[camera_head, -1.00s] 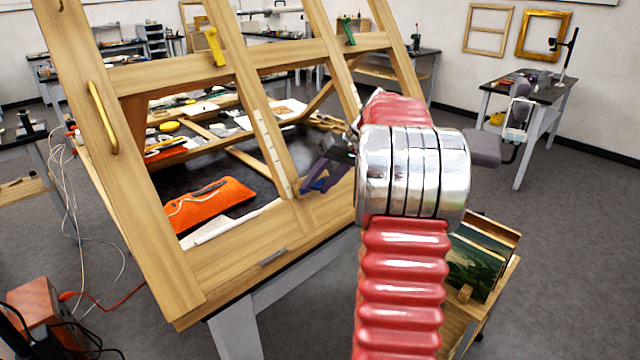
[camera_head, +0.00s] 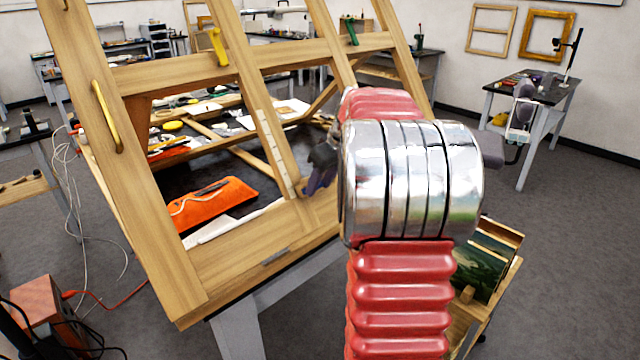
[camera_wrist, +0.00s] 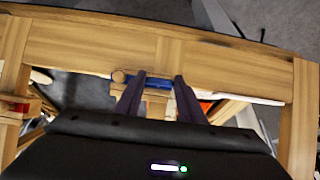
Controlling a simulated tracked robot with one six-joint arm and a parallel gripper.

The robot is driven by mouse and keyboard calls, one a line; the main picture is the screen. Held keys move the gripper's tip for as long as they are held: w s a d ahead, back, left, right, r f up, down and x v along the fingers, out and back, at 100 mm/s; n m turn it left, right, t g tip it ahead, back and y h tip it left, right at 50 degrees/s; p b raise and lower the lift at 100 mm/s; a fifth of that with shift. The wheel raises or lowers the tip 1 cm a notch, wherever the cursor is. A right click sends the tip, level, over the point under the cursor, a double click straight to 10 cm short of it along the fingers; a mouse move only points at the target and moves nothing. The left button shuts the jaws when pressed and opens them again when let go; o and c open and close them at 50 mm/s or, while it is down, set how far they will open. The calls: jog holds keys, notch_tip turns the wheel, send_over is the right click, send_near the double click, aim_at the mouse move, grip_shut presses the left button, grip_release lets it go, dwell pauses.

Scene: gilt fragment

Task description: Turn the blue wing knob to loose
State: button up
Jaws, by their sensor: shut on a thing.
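The blue wing knob (camera_wrist: 158,83) shows in the wrist view on the wooden frame (camera_wrist: 90,48), its wing lying roughly crosswise in the picture. My gripper (camera_wrist: 159,78) has its two dark purple fingers on either side of the knob, shut on it. In the head view, part of my gripper (camera_head: 318,180) shows at the lower bar of the tilted wooden frame (camera_head: 222,262). Whether the knob is tight or loose cannot be read from these views.
A yellow knob (camera_head: 217,46) and a green knob (camera_head: 349,30) sit on the upper crossbar. A brass handle (camera_head: 107,115) is on the left post. An orange pouch (camera_head: 212,203) lies on the table behind the frame. A small painting (camera_head: 482,262) stands at the lower right.

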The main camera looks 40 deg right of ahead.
jog(key=shift+s+f, duration=0.1)
jog(key=shift+f, duration=0.15)
jog(key=o, duration=1)
jog(key=shift+r, duration=0.15)
jog(key=shift+o, duration=0.2)
jog(key=shift+r, duration=0.1)
jog(key=v, duration=1.3)
jog(key=shift+r, duration=0.25)
